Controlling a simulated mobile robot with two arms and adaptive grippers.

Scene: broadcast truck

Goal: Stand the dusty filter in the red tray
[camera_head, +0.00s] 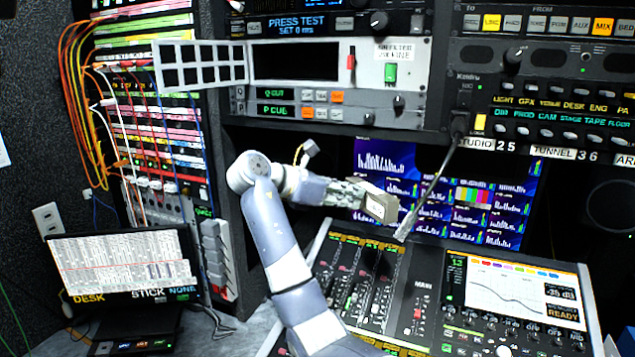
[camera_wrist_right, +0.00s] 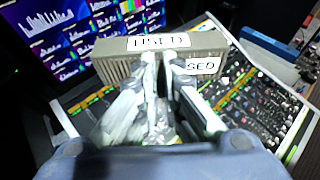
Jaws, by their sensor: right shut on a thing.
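The dusty filter (camera_head: 382,206) is a small grey-brown block held above the mixing console in the head view. In the right wrist view the filter (camera_wrist_right: 116,62) is a ribbed, greyish bar with white "USED" labels. My right gripper (camera_head: 362,197) is shut on it; in the right wrist view its fingertips (camera_wrist_right: 165,62) press together over the middle of the filter. My left gripper is not in view. I cannot make out a red tray in either view.
A white grille door (camera_head: 200,64) hangs open left of a dark slot (camera_head: 296,62) in the rack. The mixing console (camera_head: 418,305) lies below the filter, with monitor screens (camera_head: 490,200) behind. Orange cables (camera_head: 75,100) hang at the left, beside a laptop-like screen (camera_head: 125,263).

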